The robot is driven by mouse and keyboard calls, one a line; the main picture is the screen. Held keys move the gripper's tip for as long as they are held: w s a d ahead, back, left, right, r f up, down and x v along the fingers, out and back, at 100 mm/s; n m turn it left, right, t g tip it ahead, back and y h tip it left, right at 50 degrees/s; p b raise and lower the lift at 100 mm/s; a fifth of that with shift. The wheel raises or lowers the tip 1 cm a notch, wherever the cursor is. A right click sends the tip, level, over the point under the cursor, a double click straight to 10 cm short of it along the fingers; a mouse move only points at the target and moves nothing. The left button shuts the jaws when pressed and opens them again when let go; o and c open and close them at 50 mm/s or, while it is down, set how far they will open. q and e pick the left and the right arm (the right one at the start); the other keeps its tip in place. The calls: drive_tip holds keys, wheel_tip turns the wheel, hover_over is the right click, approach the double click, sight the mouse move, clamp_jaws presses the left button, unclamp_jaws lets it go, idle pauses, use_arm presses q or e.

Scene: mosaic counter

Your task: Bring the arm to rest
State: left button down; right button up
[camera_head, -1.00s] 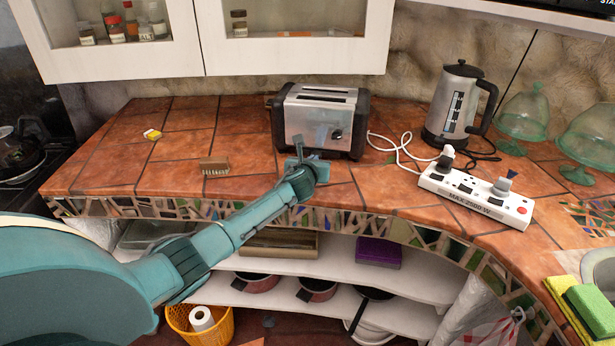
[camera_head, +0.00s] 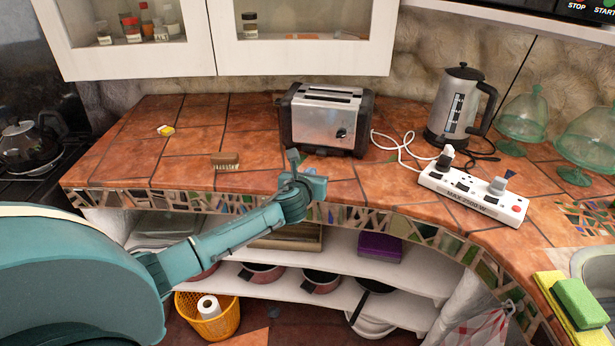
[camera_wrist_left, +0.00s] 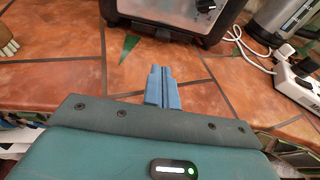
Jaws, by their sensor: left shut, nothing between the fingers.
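My left arm comes in from the left in the head view, and its gripper (camera_head: 293,157) is just in front of the toaster, above the counter's front part. In the left wrist view the two fingers (camera_wrist_left: 161,78) are together, with nothing between them. They point toward the toaster (camera_head: 327,120) and are apart from it. The toaster's lower front also shows in the left wrist view (camera_wrist_left: 172,14). My right gripper is in neither view.
On the tiled counter (camera_head: 340,185) are a brush (camera_head: 226,160), a small yellow-and-white item (camera_head: 166,130), a kettle (camera_head: 456,105) and a power strip (camera_head: 472,193). Below are shelves with pans (camera_head: 321,281) and a purple box (camera_head: 380,247). The counter left of the toaster is mostly clear.

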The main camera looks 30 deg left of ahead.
use_arm(q)
drive_tip(key=shift+v, duration=1.75)
drive_tip(key=s+d+f+n+g+h, duration=0.1)
drive_tip(key=s+d+f+n+g, duration=0.1)
drive_tip(key=s+d+f+n, duration=0.35)
drive_tip(key=s+d+f+n+g+h, duration=0.1)
drive_tip(key=s+d+f+n+g, duration=0.1)
drive_tip(key=s+d+n, duration=0.4)
drive_tip(key=s+d+n+g+h, duration=0.3)
drive_tip(key=s+n+g, duration=0.3)
drive_tip(key=s+n, duration=1.5)
drive_tip(key=w+d+f+m+t+h, duration=0.2)
drive_tip(key=d+f+t, duration=0.3)
drive_tip(key=f, duration=0.4)
drive_tip(key=shift+d+m+t+h, duration=0.25)
drive_tip(key=shift+m+t+h, duration=0.05)
drive_tip(key=shift+m+t, duration=0.25)
drive_tip(key=shift+w+f, duration=0.1)
drive_tip(key=shift+w, duration=0.05)
